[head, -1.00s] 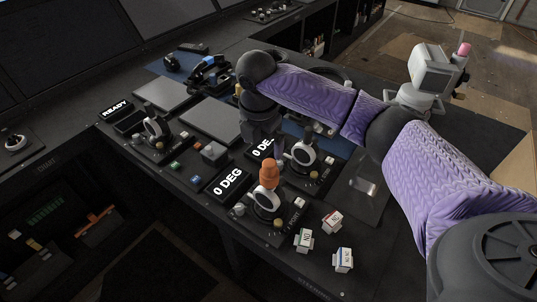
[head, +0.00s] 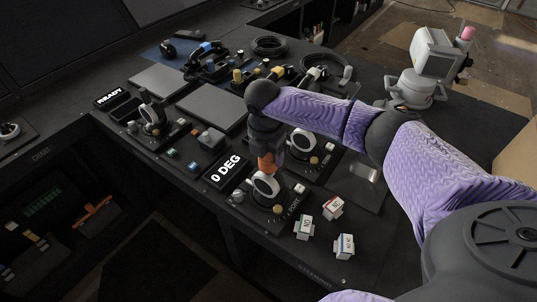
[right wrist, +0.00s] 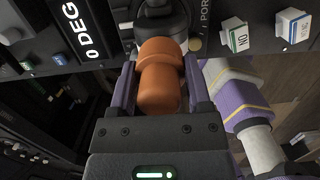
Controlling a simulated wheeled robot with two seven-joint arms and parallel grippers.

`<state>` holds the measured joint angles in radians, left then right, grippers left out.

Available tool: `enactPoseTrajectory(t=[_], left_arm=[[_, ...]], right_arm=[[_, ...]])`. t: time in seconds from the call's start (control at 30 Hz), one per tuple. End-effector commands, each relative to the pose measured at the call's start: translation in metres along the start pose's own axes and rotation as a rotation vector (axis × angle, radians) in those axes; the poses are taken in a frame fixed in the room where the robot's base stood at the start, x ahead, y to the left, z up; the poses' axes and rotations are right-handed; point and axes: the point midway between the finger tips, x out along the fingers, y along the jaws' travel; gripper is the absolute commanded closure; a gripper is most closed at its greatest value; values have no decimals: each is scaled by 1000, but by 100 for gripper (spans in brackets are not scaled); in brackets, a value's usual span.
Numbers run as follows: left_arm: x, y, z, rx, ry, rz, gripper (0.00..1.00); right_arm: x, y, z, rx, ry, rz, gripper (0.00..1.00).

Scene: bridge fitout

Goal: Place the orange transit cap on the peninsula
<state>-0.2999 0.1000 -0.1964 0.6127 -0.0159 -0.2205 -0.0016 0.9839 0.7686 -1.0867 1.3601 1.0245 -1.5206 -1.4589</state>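The orange transit cap (head: 268,164) sits on top of the lever of the nearest control unit (head: 262,187), on the dark console top (head: 310,268). My right gripper (head: 266,156) is above the cap, pointing down, with its fingers on either side of it. In the right wrist view the cap (right wrist: 161,80) lies between the two fingers, close to both. I see no clear squeeze on it, and the fingers look spread around it. My left gripper is not in view.
Several small labelled blocks (head: 304,227) stand right of the lever unit. A second lever unit (head: 302,146) is just behind, and a "0 DEG" display (head: 227,172) is to the left. A white device (head: 415,80) stands at the far right.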

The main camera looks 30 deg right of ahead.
Motion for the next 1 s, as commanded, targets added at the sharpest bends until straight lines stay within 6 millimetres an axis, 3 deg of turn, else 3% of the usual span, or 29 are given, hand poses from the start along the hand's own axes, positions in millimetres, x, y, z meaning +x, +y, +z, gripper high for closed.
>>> enactPoseTrajectory(t=[0.03, 0.27, 0.53, 0.8, 1.0], left_arm=[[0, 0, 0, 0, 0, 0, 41], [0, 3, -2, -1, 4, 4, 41], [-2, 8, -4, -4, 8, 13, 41], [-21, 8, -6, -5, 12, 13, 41], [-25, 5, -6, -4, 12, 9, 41]], right_arm=[[0, 0, 0, 0, 0, 0, 50], [0, 0, 0, 0, 0, 0, 99], [-6, 0, 1, 0, 0, 2, 100], [-74, 1, 9, 1, -1, 5, 100], [-99, 0, 12, 1, 1, 2, 100]])
